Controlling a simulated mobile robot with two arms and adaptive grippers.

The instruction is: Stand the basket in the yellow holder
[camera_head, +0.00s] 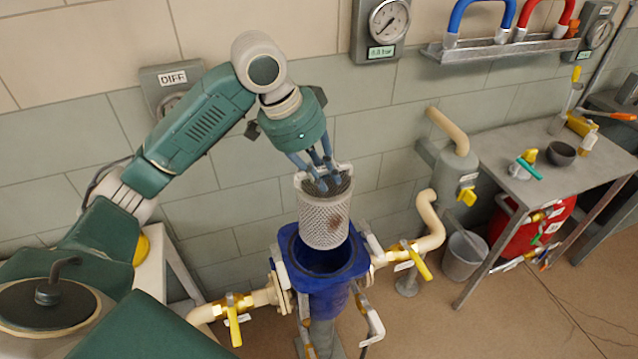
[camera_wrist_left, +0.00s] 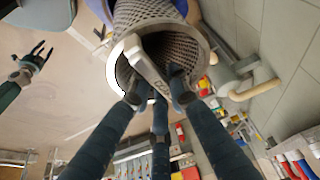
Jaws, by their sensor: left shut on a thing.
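The basket (camera_head: 325,217) is a grey perforated metal cylinder with a pale rim, a handle bar and a brownish patch on its side. My left gripper (camera_head: 324,180) is shut on its top, and the basket hangs nearly upright over the open blue housing (camera_head: 358,262). I cannot tell whether its lower end is inside the mouth. In the left wrist view the basket (camera_wrist_left: 158,32) shows its handle between the fingers. A yellow thing (camera_head: 141,249), mostly hidden behind my left arm, may be the yellow holder. My right gripper (camera_wrist_left: 38,62) shows open and empty in the left wrist view.
Pipes with yellow-handled valves (camera_head: 232,318) join the housing on both sides. A pale stand (camera_head: 158,272) is at the left. A grey bench (camera_head: 545,170) with a bowl and tools, a bucket (camera_head: 464,255) and a red tank (camera_head: 520,228) are at the right.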

